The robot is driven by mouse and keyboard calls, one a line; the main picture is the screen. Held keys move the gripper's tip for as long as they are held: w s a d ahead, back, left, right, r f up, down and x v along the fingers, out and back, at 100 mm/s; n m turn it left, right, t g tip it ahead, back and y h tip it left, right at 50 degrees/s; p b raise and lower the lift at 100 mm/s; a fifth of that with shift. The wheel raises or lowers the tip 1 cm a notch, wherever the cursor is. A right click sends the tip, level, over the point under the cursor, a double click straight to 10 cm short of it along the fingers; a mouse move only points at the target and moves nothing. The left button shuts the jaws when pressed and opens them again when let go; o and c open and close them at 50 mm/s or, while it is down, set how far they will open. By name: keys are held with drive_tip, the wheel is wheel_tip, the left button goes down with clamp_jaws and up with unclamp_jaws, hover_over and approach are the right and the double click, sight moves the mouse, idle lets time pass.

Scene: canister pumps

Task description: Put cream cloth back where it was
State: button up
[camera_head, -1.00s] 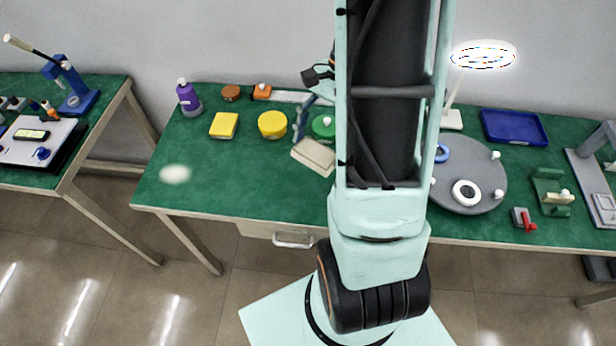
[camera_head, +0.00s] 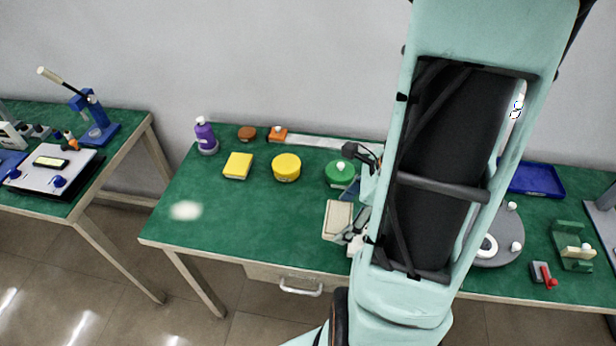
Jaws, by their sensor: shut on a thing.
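The cream cloth (camera_head: 338,221) is a small, pale folded rectangle over the middle of the green table, on the near side of a green round container. I cannot tell whether it touches the tabletop. My gripper (camera_head: 356,242) is at the cloth's right edge and shut on it. My arm hides much of the gripper and its fingertips.
A green round container (camera_head: 340,174), yellow round container (camera_head: 286,167), yellow block (camera_head: 238,165) and purple bottle (camera_head: 205,135) stand to the left and behind. A grey turntable (camera_head: 492,250) is partly behind my arm. The table's front left is clear except for a pale blurred patch (camera_head: 186,210).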

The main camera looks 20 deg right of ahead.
drive_tip(key=b, duration=0.1)
hover_over(321, 222)
drive_tip(key=s+d, duration=0.1)
wheel_tip(321, 222, down, 7)
drive_tip(key=shift+d, duration=0.1)
drive_tip(key=shift+w+f+b, duration=0.1)
drive_tip(key=shift+f+b, duration=0.3)
drive_tip(key=shift+f, duration=1.25)
drive_tip(key=shift+f, duration=0.15)
drive_tip(key=o, duration=1.1)
drive_tip(key=p+v, duration=0.2)
drive_tip(key=v, duration=1)
